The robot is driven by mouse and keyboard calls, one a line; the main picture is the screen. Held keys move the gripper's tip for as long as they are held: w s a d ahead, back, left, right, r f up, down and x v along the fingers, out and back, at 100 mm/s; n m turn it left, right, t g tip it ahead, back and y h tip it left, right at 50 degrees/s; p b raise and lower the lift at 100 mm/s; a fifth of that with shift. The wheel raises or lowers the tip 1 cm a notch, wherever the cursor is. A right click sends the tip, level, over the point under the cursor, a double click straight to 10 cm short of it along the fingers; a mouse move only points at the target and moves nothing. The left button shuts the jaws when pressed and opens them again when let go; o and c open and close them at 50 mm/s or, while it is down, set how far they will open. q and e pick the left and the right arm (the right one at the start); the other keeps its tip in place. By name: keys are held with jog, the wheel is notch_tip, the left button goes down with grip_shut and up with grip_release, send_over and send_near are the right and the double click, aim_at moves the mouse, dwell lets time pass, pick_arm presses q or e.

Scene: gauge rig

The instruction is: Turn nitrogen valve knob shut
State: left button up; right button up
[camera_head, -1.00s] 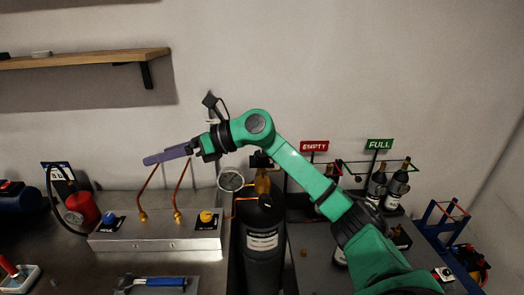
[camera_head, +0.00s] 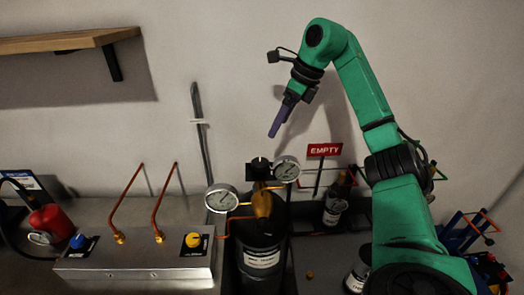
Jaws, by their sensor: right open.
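A dark gas cylinder (camera_head: 262,245) with a white label stands at the middle. It carries a brass regulator (camera_head: 263,203) with two round gauges, a left one (camera_head: 221,198) and a right one (camera_head: 287,169). A small black knob (camera_head: 260,163) sits at the top of this fitting. A yellow knob (camera_head: 193,240) and a blue knob (camera_head: 78,241) are on the metal manifold box (camera_head: 135,268). I cannot read which one is marked nitrogen. My right gripper (camera_head: 273,132) is open and empty, in the air above the regulator, with purple fingers pointing down. My left gripper is out of view.
Two bent copper tubes (camera_head: 126,200) rise from the manifold box. A red EMPTY sign (camera_head: 324,150) and dark bottles (camera_head: 336,205) stand right of the cylinder. A red canister (camera_head: 50,220) is at far left. A wooden shelf (camera_head: 70,42) hangs upper left.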

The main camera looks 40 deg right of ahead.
aim_at(260, 162)
jog(key=a+f, duration=0.1)
jog(key=f, duration=0.2)
jog(key=w+a+f, duration=0.1)
jog(key=f, duration=0.1)
jog(key=a+f, duration=0.1)
jog(key=f, duration=0.2)
jog(key=shift+w+a+f+b, duration=0.3)
jog(key=shift+w+b, duration=0.05)
jog(key=x, duration=0.3)
jog(key=shift+w+d+f, duration=0.1)
jog(key=shift+w+f, duration=0.1)
jog(key=shift+w, duration=0.05)
jog(key=shift+s+r, duration=0.1)
jog(key=shift+s, duration=0.1)
jog(key=shift+c, duration=0.3)
jog(key=shift+w, duration=0.1)
jog(key=c, duration=1.3)
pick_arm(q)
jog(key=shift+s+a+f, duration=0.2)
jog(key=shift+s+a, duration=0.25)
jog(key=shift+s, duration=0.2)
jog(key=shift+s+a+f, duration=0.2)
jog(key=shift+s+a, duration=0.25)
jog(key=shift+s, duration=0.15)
